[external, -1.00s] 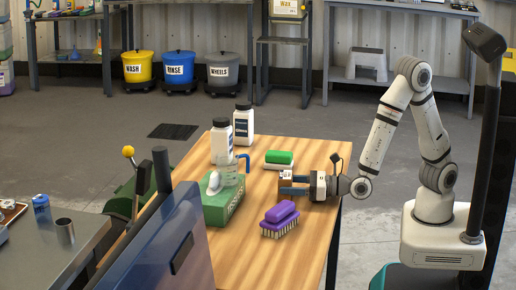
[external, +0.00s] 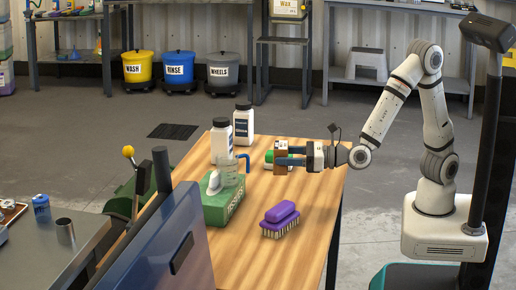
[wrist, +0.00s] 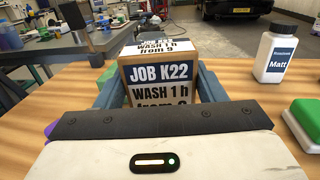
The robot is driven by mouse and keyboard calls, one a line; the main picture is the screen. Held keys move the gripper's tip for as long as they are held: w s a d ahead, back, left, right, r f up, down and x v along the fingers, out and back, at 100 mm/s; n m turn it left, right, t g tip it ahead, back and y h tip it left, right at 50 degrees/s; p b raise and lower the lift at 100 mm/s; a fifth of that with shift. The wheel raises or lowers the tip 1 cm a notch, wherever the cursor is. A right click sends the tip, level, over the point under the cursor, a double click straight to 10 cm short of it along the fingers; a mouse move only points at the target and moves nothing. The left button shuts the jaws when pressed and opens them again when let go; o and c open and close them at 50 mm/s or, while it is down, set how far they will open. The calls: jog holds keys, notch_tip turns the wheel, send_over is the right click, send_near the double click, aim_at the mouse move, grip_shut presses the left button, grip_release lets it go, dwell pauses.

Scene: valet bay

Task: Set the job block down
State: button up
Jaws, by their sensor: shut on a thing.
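The job block (wrist: 159,80) is a brown wooden block with a label reading "JOB K22, WASH 1 h from 9". In the external view the block (external: 281,157) is at the fingertips of my gripper (external: 287,160). In the wrist view my gripper (wrist: 158,92) is shut on the block, one blue-grey finger on each side. The block appears held above the wooden table (external: 255,200). The lower part of the label is hidden by my gripper body in the wrist view.
A green-topped block (wrist: 308,120) and a white bottle (wrist: 273,55) stand close on the right in the wrist view. A green tissue box (external: 222,208), a clear jug (external: 231,172) and a purple brush (external: 280,219) are on the table. The front right tabletop is clear.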

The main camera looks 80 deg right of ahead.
jog(key=a, duration=0.6)
jog(key=a+n+y, duration=0.1)
jog(key=a, duration=0.5)
jog(key=a+y+p, duration=0.1)
jog(key=a, duration=0.5)
jog(key=shift+a+r, duration=0.15)
jog(key=shift+r, duration=0.2)
jog(key=s+a+n+g+y, duration=0.15)
jog(key=s+a, duration=0.25)
jog(key=a, duration=0.9)
jog(key=shift+y, duration=0.35)
jog(key=f, duration=0.3)
jog(key=f+b, duration=0.1)
jog(key=f, duration=0.3)
jog(key=a+f, duration=0.1)
jog(key=f, duration=0.2)
jog(key=shift+s+f, duration=0.35)
jog(key=shift+f, duration=0.05)
jog(key=shift+f+b, duration=0.15)
jog(key=shift+b, duration=0.15)
jog(key=shift+f, duration=0.15)
jog(key=o, duration=1)
jog(key=shift+o, duration=0.2)
